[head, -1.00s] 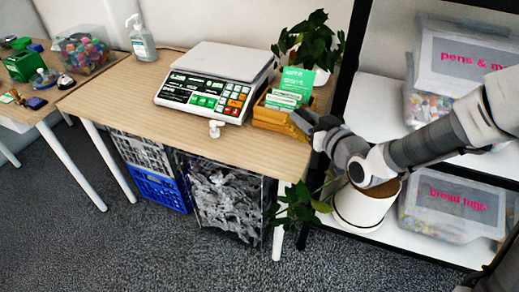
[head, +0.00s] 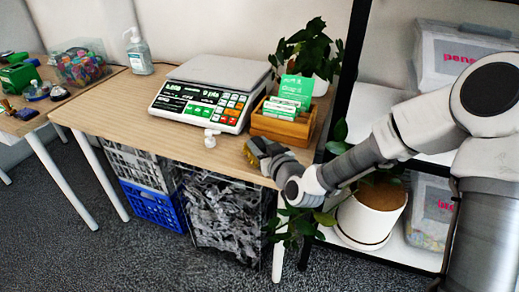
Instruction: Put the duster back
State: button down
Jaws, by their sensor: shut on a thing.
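My gripper (head: 262,155) is over the front right edge of the wooden table, in front of the card box. It is shut on a small dark and yellowish-brown thing (head: 254,148), which I take to be the duster. Most of that thing is hidden by the fingers or too small to make out. I cannot tell whether it touches the tabletop. No other duster is visible.
A scale (head: 205,98), a small white thing (head: 210,137), a wooden card box (head: 284,124) and a sanitizer bottle (head: 139,52) stand on the table (head: 115,105). Potted plants (head: 372,210) and a black-framed shelf are at right. Crates (head: 152,205) sit below.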

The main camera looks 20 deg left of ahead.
jog(key=shift+f, duration=0.15)
jog(key=shift+f, duration=0.1)
jog(key=c, duration=0.5)
grip_release()
jog(key=shift+s+d+r, duration=0.1)
jog(key=shift+r, duration=0.15)
jog(key=p+v, duration=0.2)
jog(key=v, duration=0.1)
jog(key=p+v, duration=0.1)
jog(key=v, duration=0.2)
jog(key=p+v, duration=0.2)
jog(key=v, duration=0.1)
jog(key=shift+d+r+p, duration=0.2)
jog(key=shift+r+p, duration=0.1)
jog(key=shift+r, duration=0.05)
